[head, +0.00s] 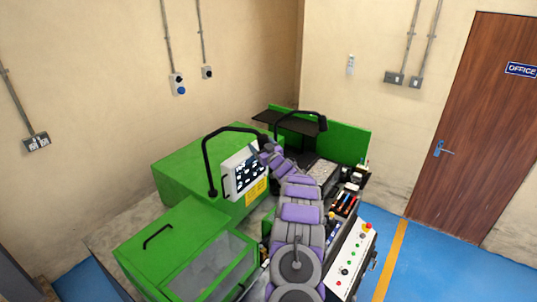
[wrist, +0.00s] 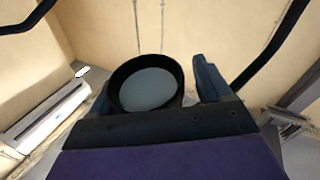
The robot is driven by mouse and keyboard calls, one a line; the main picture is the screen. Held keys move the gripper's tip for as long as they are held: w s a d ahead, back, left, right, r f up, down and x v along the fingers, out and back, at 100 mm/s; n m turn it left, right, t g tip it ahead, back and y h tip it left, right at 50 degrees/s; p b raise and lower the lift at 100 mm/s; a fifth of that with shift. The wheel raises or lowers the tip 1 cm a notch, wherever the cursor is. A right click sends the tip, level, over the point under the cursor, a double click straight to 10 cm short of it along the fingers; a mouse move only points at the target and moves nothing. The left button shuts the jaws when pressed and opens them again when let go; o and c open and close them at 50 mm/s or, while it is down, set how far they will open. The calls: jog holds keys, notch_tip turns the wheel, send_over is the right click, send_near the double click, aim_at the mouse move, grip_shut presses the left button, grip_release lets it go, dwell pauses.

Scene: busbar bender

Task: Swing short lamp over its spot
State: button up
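Two black bent-arm lamps stand on the green machine. One lamp (head: 207,158) rises beside the control panel and arches right, its head end close to my gripper (head: 264,149). The other lamp (head: 299,113) stands farther back, its head (head: 322,123) hanging at the right. I cannot tell for sure which is the short one. In the wrist view a round black lamp head (wrist: 148,84) with a grey lens sits between my fingers. The right finger (wrist: 207,80) stands apart from it with a visible gap; the left finger is mostly hidden. My gripper looks open around the head.
The green machine (head: 200,165) has a control panel (head: 246,172) and a guarded front box (head: 185,250). A button console (head: 350,260) and a tool tray (head: 345,204) lie right of my arm. Blue floor (head: 440,270) is free before the office door (head: 487,130).

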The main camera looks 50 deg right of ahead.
jog(key=shift+s, duration=0.65)
jog(key=b+v, duration=0.3)
jog(key=v, duration=1.2)
jog(key=shift+s+a, duration=0.25)
jog(key=shift+a, duration=0.1)
jog(key=shift+f, duration=0.15)
jog(key=w+a+f+g+b, duration=0.2)
jog(key=w+a+g+b, duration=0.4)
jog(key=a, duration=0.5)
jog(key=s+a+f+g+y+b, duration=0.1)
jog(key=s+a+f+g+b, duration=0.1)
jog(key=a, duration=0.7)
jog(key=s+a+f+g+y+b, duration=0.1)
jog(key=s+a+f+b, duration=0.15)
jog(key=a, duration=0.55)
jog(key=s+a+f+g+y+b, duration=0.1)
jog(key=s+a+f+g+b, duration=0.2)
jog(key=s+a, duration=0.5)
jog(key=s+a+f+g+y+b, duration=0.1)
jog(key=s+a+f+g+b, duration=0.2)
jog(key=s+a, duration=0.6)
jog(key=s+a+f+n+g+y+b, duration=0.1)
jog(key=s+a+f+g+b, duration=0.2)
jog(key=s+a, duration=0.6)
jog(key=s+f+g, duration=0.1)
jog(key=s+g, duration=0.1)
jog(key=s, duration=0.9)
jog(key=shift+a+y, duration=0.25)
jog(key=shift+y, duration=0.05)
